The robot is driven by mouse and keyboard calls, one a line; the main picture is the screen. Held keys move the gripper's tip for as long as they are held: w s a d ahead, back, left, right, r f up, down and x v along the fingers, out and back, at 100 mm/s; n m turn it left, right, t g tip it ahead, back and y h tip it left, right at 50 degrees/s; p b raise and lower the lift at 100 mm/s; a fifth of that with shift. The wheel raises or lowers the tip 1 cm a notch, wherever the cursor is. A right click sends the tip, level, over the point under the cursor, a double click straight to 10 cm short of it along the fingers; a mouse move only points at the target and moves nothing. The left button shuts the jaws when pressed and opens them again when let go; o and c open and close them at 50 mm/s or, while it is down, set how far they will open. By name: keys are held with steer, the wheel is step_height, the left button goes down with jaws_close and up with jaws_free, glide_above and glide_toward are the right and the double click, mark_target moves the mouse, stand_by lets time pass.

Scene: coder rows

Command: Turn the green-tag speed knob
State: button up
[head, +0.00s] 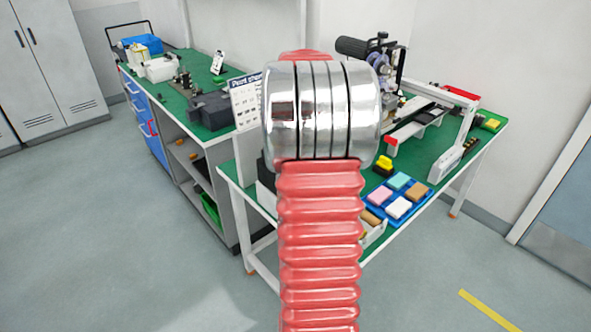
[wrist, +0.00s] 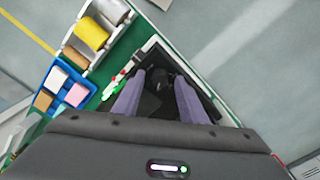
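In the wrist view my gripper (wrist: 159,82) is open, its two purple-grey fingers apart over a dark box-like unit. A small green piece (wrist: 107,92) and a red-and-white piece (wrist: 118,78) sit just left of the left finger, at the edge of that unit. They are too small and blurred to tell whether the green one is the speed knob's tag. No knob shows clearly, and no contact with the fingers can be made out. In the head view my red arm and silver joint cover the middle, hiding the gripper and part of the green-topped table (head: 441,140).
A blue tray (head: 421,205) of coloured blocks stands on the right table; it also shows in the wrist view (wrist: 77,117). A printing machine (head: 385,55) and red-ended rail (head: 459,93) stand behind. A second green bench (head: 178,98) is at left. The floor between is clear.

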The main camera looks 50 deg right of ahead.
step_height(320, 180, up, 14)
steer(key=shift+f, duration=0.2)
stand_by(0.4)
stand_by(0.5)
steer(key=a+f+n+t+h, duration=0.1)
steer(key=a+f+n, duration=0.2)
steer(key=a, duration=0.6)
steer(key=a+f+n+t, duration=0.1)
steer(key=a+f+n, duration=0.2)
steer(key=a, duration=0.7)
steer(key=s+a+n+t, duration=0.1)
steer(key=s+a+n, duration=0.2)
steer(key=a, duration=0.9)
steer(key=s+a+n+t+y, duration=0.1)
steer(key=s+a+n, duration=0.3)
steer(key=a, duration=0.7)
steer(key=shift+s+a+f+t, duration=0.15)
steer(key=shift+a+f+t, duration=0.2)
steer(key=shift+t, duration=0.45)
